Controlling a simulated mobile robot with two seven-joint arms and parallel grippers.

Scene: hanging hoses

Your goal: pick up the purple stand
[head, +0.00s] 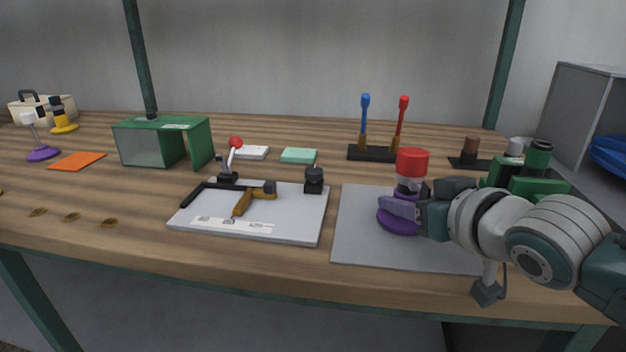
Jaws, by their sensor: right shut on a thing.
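A purple stand (400,226) with a round purple base and a red, clear-necked top sits at the grey mat (362,250) on the right of the bench. It looks upright; whether its base touches the mat is hard to tell. My right gripper (408,204) comes in from the right and is shut on the stand, just below the red top. The gripper hides part of the stand's middle and right side. Another purple-based stand (43,154) with a white top stands at the far left. My left gripper is not in view.
A black rack (372,153) with blue and red tools stands behind. A green box frame (197,140) is at back left.

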